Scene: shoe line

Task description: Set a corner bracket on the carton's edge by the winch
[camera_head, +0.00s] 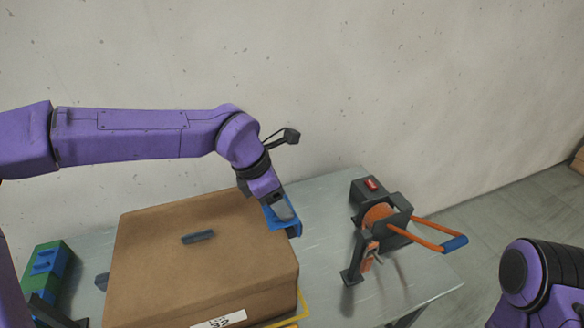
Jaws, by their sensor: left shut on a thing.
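The brown carton (210,258) stands closed on the grey table. My left gripper (283,210) is at the carton's right edge, on the side toward the winch. It is shut on a blue corner bracket (293,229), which is at or just over that edge; I cannot tell whether it touches the carton. The winch (381,212), dark with an orange drum and an orange handle with a blue grip, stands on the table to the right of the carton. The jaws of my right gripper are out of view; only part of that arm shows at lower right.
A green and blue box (47,268) is at the far left. A small dark piece (198,237) lies on the carton's top. A yellow line (304,306) shows beside the carton's right front corner. Bare table (325,215) lies between carton and winch.

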